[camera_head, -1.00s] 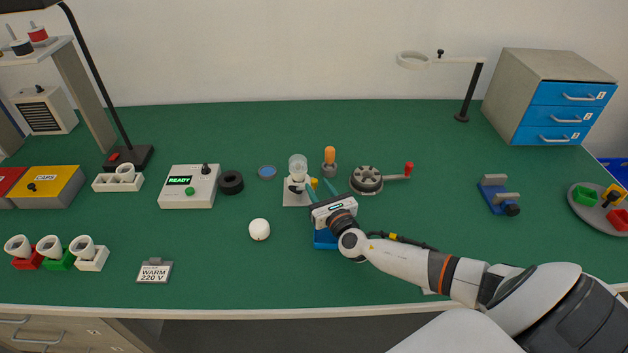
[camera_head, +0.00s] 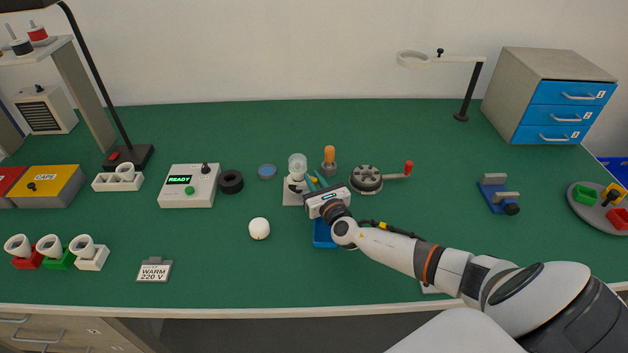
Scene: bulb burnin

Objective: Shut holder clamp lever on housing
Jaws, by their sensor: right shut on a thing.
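The holder (camera_head: 290,198) is a pale plate at the middle of the table with a dark part on it. A white housing with a clear round top (camera_head: 297,163) stands upright in it. My right gripper (camera_head: 315,181) is at the right side of the holder, with its teal fingers close together. It is shut on the clamp lever, which is mostly hidden between the fingers and the gripper body. The lever's exact angle cannot be told. My left gripper is not in view.
An orange-handled tool (camera_head: 329,157) and a round grey reel with a red-knobbed crank (camera_head: 366,180) stand close behind and right. A blue tray (camera_head: 324,236) lies under my right wrist. A white dome (camera_head: 259,229) sits to the left.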

